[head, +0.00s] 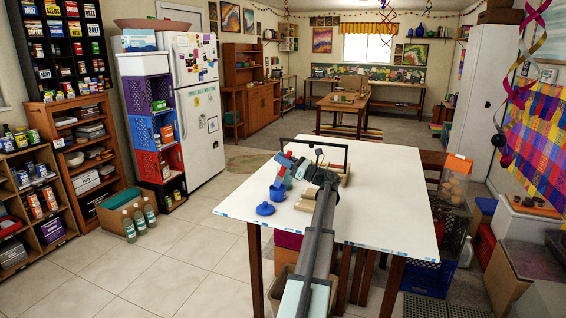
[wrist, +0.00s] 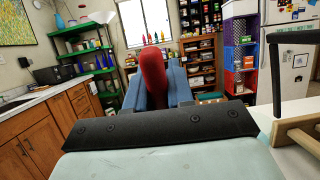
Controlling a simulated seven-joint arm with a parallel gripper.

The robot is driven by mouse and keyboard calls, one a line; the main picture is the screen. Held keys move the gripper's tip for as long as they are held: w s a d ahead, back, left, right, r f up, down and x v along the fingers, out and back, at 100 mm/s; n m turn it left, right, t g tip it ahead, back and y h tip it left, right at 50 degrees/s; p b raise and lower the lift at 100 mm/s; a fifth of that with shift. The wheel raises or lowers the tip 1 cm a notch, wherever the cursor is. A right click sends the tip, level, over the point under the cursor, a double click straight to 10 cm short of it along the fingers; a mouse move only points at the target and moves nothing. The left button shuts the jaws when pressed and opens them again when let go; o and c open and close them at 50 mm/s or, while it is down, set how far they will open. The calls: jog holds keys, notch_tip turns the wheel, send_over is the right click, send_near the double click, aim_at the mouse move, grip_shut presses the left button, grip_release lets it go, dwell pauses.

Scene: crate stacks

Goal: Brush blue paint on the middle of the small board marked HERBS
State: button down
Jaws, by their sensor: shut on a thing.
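My gripper (head: 292,164) is over the white table, its blue fingers shut on a red, rounded handle (wrist: 153,72), which stands up between the fingers in the wrist view. I take it for the brush; its bristle end is hidden. A small blue pot (head: 277,191) stands just below my gripper in the head view. A round blue lid (head: 265,209) lies apart on the table, nearer the front. Pale wooden pieces (head: 305,202) lie right of the pot, partly hidden by my arm. I cannot read HERBS on any of them.
A black upright frame (head: 322,141) stands behind my gripper and shows at right in the wrist view (wrist: 291,38). A wooden piece (wrist: 290,130) is below it there. The white tabletop (head: 385,225) is clear at right. A cardboard box (head: 113,212) and bottles stand on the floor.

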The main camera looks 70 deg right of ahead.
jog(key=shift+r, duration=3.05)
